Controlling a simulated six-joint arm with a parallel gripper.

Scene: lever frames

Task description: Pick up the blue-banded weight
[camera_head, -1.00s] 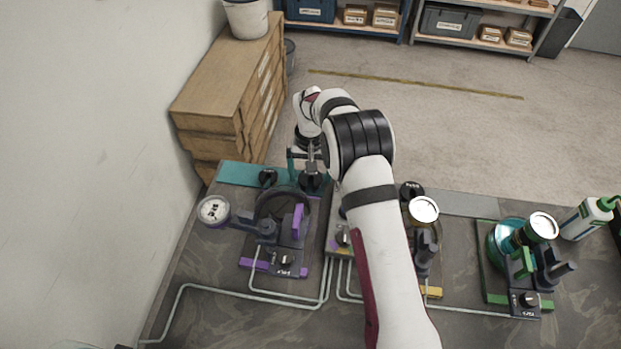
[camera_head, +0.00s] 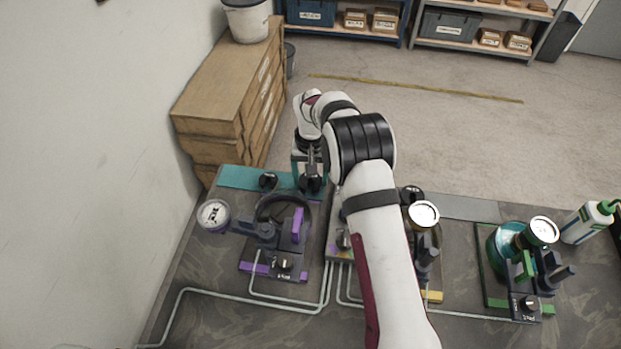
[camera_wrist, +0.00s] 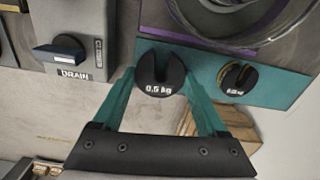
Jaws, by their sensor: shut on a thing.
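A dark slotted weight marked "0.5 kg" (camera_wrist: 160,74) sits between the teal fingers of my gripper (camera_wrist: 163,88) in the wrist view. My gripper is shut on it. In the head view my gripper (camera_head: 310,175) is over the teal strip at the table's far edge, with the dark weight (camera_head: 311,184) at its fingertips. I cannot make out a blue band on it. A second, smaller dark weight (camera_head: 267,180) lies to its left on the strip; it also shows at right in the wrist view (camera_wrist: 238,77), its label unreadable.
The purple-marked lever frame (camera_head: 298,226) stands just in front of the weights, with a round pale-topped can (camera_head: 213,215) at its left. A "DRAIN" knob (camera_wrist: 68,55) is near the gripper. A green-marked frame (camera_head: 524,265) and a bottle (camera_head: 588,220) stand at right.

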